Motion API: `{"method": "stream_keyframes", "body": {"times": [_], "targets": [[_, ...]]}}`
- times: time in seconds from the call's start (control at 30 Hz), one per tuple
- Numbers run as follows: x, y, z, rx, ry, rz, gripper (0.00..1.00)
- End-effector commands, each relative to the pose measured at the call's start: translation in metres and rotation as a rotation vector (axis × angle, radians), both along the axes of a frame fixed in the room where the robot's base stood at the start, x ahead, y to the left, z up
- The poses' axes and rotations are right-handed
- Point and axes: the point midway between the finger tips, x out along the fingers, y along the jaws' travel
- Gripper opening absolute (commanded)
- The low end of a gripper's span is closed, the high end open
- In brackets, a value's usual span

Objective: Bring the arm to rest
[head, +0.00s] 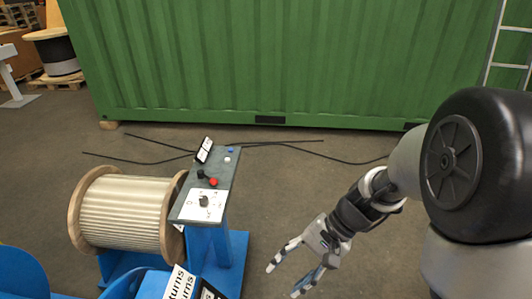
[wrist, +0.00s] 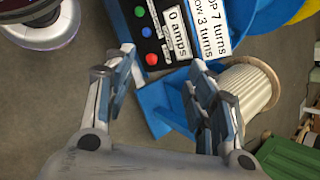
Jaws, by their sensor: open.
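My gripper (head: 283,281) is open and empty at the lower middle of the head view, its fingers spread and pointing down to the left. It hangs in the air to the right of the blue control stand (head: 224,262), apart from it. In the wrist view my gripper (wrist: 160,70) also shows with both fingers apart and nothing between them. My arm reaches in from the right of the head view, bent at the elbow. The grey control panel (head: 226,177) carries a knob (head: 203,201), a red button (head: 213,182) and a small tilted display (head: 204,150).
A wooden reel (head: 130,212) stands left of the control stand. A sign reading turns (head: 179,284) is at the bottom edge. Black cables (head: 160,161) lie before the green container (head: 290,60). A ladder (head: 492,45) leans at right. Floor between stand and arm is clear.

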Motion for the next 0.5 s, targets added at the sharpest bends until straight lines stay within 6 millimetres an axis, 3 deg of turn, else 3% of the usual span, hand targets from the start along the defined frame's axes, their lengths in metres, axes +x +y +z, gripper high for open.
{"method": "stream_keyframes", "body": {"times": [0.03, 0.2, 0.5], "targets": [[-0.008, -0.003, 0.019, -0.045, -0.062, 0.046, 0.51], [-0.038, -0.021, 0.062, -0.196, -0.236, 0.181, 0.51], [-0.088, -0.059, 0.117, -0.485, -0.552, 0.361, 0.51]]}}
